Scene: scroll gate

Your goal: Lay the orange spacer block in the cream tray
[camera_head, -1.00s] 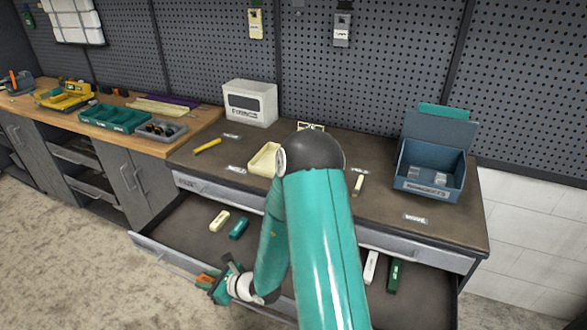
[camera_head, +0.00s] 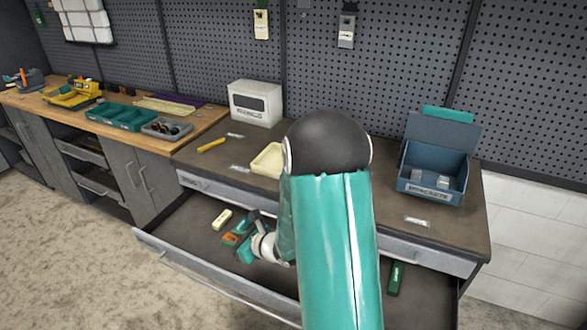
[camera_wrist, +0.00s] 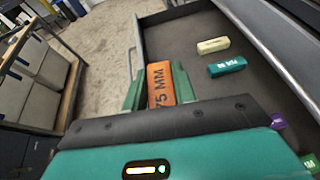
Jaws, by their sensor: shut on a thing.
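The orange spacer block (camera_wrist: 160,84), marked "75 MM", is between the two green fingers of my gripper (camera_wrist: 160,92) in the wrist view. My gripper is shut on it. In the head view, my gripper (camera_head: 236,239) holds the orange block (camera_head: 230,239) over the left part of the open drawer. The cream tray (camera_head: 266,160) is on the dark worktop above the drawer, up and to the right of my gripper. My arm hides the tray's right side.
The open drawer (camera_head: 185,224) holds a cream block (camera_head: 221,219), a teal block (camera_wrist: 227,67) and a dark green block (camera_head: 395,279). On the worktop are a yellow marker (camera_head: 211,145), a white box (camera_head: 255,103) and an open blue bin (camera_head: 435,170).

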